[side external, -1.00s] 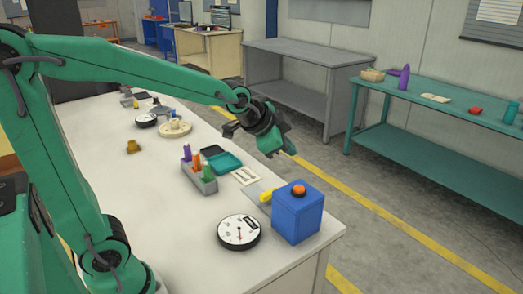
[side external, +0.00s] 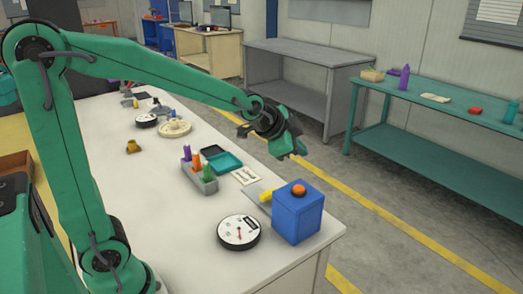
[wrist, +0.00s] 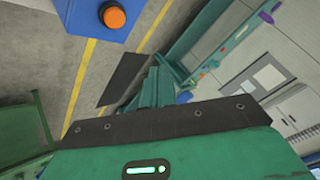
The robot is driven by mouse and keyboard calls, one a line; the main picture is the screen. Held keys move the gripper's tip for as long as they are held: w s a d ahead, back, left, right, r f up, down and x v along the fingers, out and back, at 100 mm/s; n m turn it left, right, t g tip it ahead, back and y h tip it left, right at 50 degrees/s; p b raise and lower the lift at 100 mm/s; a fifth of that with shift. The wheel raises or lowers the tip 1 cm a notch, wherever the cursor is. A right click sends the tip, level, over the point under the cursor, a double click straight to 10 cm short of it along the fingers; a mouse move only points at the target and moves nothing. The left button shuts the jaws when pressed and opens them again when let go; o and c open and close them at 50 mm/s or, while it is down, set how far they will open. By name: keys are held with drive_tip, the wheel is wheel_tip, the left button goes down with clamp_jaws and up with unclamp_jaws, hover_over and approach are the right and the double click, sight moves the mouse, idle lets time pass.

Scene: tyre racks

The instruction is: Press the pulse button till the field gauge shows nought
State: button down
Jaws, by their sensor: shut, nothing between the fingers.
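An orange button (side external: 299,190) tops a blue box (side external: 297,216) near the bench's front right corner. The button also shows in the wrist view (wrist: 115,17) at the top, on the blue box's face. A round gauge (side external: 238,232) with a white face, black rim and red needle lies left of the box; its figures are too small to read. My gripper (side external: 297,150) is shut and empty, above and behind the button and clear of it. In the wrist view my gripper (wrist: 137,88) is below and right of the button.
A grey holder (side external: 201,182) with coloured pegs, a teal tray (side external: 222,161) and a card (side external: 246,176) lie behind the box. A yellow item (side external: 266,196) touches or nearly touches the box's left side. A second dial (side external: 146,120) lies farther back.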

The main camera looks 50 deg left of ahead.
sight(295, 189)
drive_tip(key=shift+f, duration=4.1)
drive_tip(key=shift+a+f, duration=0.1)
drive_tip(key=shift+f, duration=0.85)
drive_tip(key=shift+r, duration=0.95)
drive_tip(key=shift+r, duration=2.5)
